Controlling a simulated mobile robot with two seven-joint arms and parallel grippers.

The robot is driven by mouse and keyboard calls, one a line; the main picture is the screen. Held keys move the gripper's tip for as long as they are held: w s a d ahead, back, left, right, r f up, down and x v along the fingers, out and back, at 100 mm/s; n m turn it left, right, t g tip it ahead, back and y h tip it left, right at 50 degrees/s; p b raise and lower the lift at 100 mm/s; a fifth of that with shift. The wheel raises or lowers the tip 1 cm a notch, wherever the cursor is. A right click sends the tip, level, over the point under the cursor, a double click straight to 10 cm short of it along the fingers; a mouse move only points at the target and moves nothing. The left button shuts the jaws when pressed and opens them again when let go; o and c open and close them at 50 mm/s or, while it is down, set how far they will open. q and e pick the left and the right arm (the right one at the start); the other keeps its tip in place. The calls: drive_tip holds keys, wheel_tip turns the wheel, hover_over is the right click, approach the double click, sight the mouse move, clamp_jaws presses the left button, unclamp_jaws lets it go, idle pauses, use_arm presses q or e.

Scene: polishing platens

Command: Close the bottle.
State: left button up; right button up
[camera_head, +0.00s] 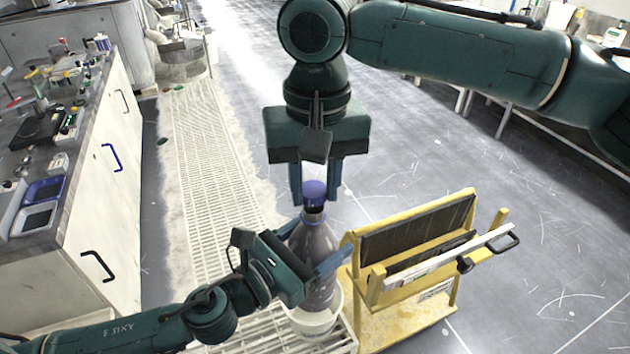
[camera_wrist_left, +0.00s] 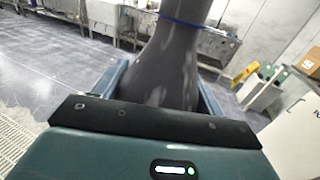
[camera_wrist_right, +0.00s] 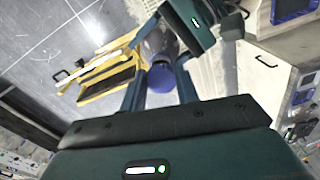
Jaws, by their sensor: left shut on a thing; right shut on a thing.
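The dark, translucent bottle (camera_head: 318,283) stands upright with its base in a white tub (camera_head: 313,325). My left gripper (camera_head: 313,248) is shut around the bottle's shoulder from the left. In the left wrist view the bottle (camera_wrist_left: 168,65) rises between the fingers, with a thin blue ring on its neck. The blue cap (camera_head: 314,191) sits at the top of the neck; whether it is screwed down I cannot tell. My right gripper (camera_head: 316,186) points down and is shut on the cap. In the right wrist view the cap (camera_wrist_right: 161,78) shows between the fingers.
A yellow cart (camera_head: 405,325) with dark panels and a handle stands close on the right of the bottle. A white bench with a cluttered dark top (camera_head: 50,160) is on the left. Pale floor grating (camera_head: 205,160) runs beneath; open grey floor lies behind.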

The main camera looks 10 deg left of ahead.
sight(306, 189)
drive_tip(key=shift+f, duration=0.8)
drive_tip(key=shift+f, duration=0.55)
use_arm(q)
drive_tip(key=c, duration=0.5)
use_arm(e)
drive_tip(key=m, duration=0.4)
drive_tip(key=shift+a+m, duration=0.2)
drive_tip(key=shift+m, duration=0.1)
drive_tip(key=m, duration=0.6)
drive_tip(key=shift+a, duration=0.25)
drive_tip(key=m, duration=0.4)
drive_tip(key=shift+w+a, duration=0.1)
drive_tip(key=shift+w, duration=0.1)
drive_tip(key=m, duration=0.5)
drive_tip(key=shift+w, duration=0.2)
